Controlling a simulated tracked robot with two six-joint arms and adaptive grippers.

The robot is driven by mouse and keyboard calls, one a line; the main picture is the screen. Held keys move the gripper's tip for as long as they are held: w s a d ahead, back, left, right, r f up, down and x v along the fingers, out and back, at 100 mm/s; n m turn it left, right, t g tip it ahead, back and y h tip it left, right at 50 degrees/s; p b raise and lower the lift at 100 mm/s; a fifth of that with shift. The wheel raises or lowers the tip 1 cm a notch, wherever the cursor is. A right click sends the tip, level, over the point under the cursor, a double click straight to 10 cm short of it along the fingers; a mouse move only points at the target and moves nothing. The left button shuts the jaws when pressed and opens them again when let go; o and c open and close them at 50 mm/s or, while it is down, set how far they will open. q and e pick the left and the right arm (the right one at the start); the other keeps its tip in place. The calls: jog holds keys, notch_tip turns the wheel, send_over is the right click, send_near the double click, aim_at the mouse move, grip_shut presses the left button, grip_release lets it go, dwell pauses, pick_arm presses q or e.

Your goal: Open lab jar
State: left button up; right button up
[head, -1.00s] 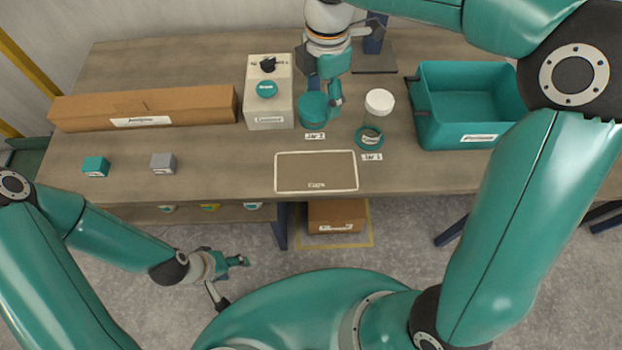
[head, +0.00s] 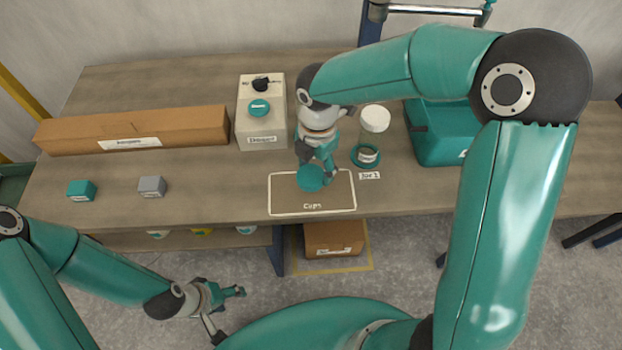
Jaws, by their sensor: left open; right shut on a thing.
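My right gripper (head: 318,172) is shut on a round teal cap (head: 309,178). It holds the cap over the white-outlined caps area (head: 283,207) on the bench; a gap beneath cannot be made out. The place where the teal-topped jar stood is hidden behind my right gripper, so I cannot tell whether its body still stands there. My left gripper (head: 236,292) is open and empty, in front of the bench, low at the left.
A white box (head: 263,128) with a black knob and teal button stands behind left of the gripper. A long cardboard box (head: 130,128) and two small blocks, teal (head: 81,190) and grey (head: 152,186), lie left. A teal bin (head: 433,140) stands right, partly behind my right arm.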

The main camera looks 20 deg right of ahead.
aim_at(316, 179)
jog(key=shift+f, duration=2.35)
jog(key=o, duration=1.3)
jog(key=shift+f+b, duration=0.1)
jog(key=shift+b, duration=0.2)
